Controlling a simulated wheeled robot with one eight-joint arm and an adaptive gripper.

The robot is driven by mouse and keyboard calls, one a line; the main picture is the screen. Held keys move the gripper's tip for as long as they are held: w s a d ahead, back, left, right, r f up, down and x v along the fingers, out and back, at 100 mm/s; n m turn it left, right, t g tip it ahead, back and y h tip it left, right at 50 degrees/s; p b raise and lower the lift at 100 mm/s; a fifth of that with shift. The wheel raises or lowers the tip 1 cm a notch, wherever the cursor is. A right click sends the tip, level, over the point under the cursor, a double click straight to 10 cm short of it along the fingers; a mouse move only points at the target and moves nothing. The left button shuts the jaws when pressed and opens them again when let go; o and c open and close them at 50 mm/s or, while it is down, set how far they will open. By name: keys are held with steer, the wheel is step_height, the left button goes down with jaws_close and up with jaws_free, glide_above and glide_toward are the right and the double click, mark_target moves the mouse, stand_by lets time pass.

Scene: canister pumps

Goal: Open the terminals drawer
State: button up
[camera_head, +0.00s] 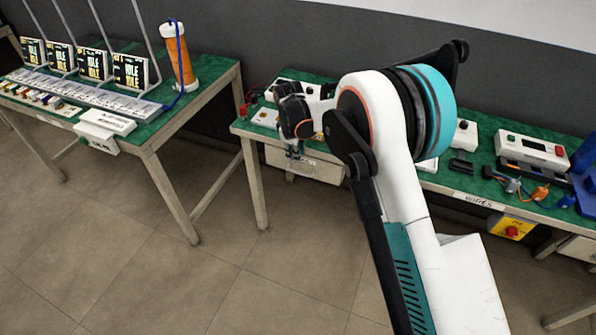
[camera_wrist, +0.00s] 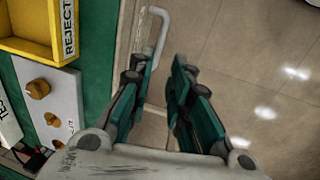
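A pale drawer front (camera_head: 325,171) hangs under the left end of the right-hand workbench, partly hidden by my gripper and arm. I cannot read a label on it, so I cannot tell if it is the terminals drawer. In the wrist view a light grey bar handle (camera_wrist: 163,32) stands out from a pale front beside the green bench top. My gripper (camera_wrist: 163,70) is open and empty, its dark green fingers apart. The handle's near end lies close to the left fingertip; I cannot tell whether they touch. In the head view my gripper (camera_head: 296,153) is just in front of the drawer.
A yellow reject bin (camera_wrist: 25,40) and a grey panel with knobs (camera_wrist: 50,105) stand on the bench beside my gripper. A wires label (camera_head: 478,200) marks the bench edge further right. A left workbench (camera_head: 205,95) stands apart, with open tiled floor (camera_head: 210,260) in front.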

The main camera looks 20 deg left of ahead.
mark_target(298, 172)
steer(key=f+b, duration=0.1)
steer(key=f, duration=0.2)
steer(key=w+f+b, duration=0.1)
steer(key=f, duration=0.3)
steer(key=w+f+b, duration=0.1)
steer(key=f, duration=0.2)
steer(key=shift+f, duration=0.15)
steer(key=shift+c, duration=0.5)
jaws_close()
